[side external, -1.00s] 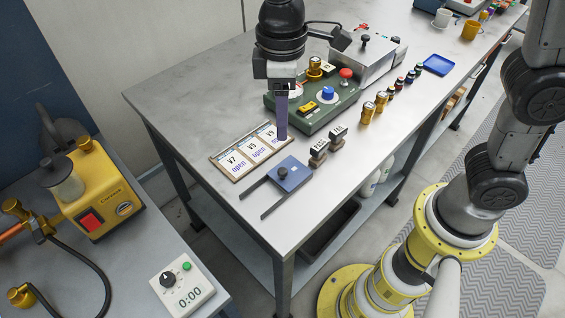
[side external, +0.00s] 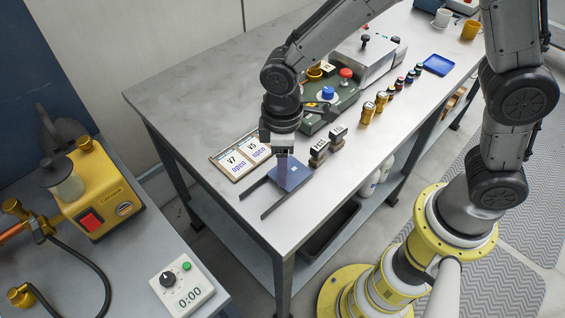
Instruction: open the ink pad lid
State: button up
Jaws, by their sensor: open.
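The ink pad (side external: 297,172) is a flat blue square on the steel table, between two dark rails (side external: 257,187) that run toward the front left. Its dark round knob, seen earlier, is now hidden behind my gripper. My gripper (side external: 283,184) points straight down over the left part of the pad, at the knob's place. It is open. Whether the fingers straddle or touch the knob cannot be told from this view.
A card board (side external: 236,163) lies behind the pad, partly covered by my arm. Two dark stamps (side external: 318,150) stand close to its right. A green panel (side external: 345,105) with knobs is farther back. The table's left end is clear.

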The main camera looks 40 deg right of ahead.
grip_shut()
dwell(0.3)
dwell(1.2)
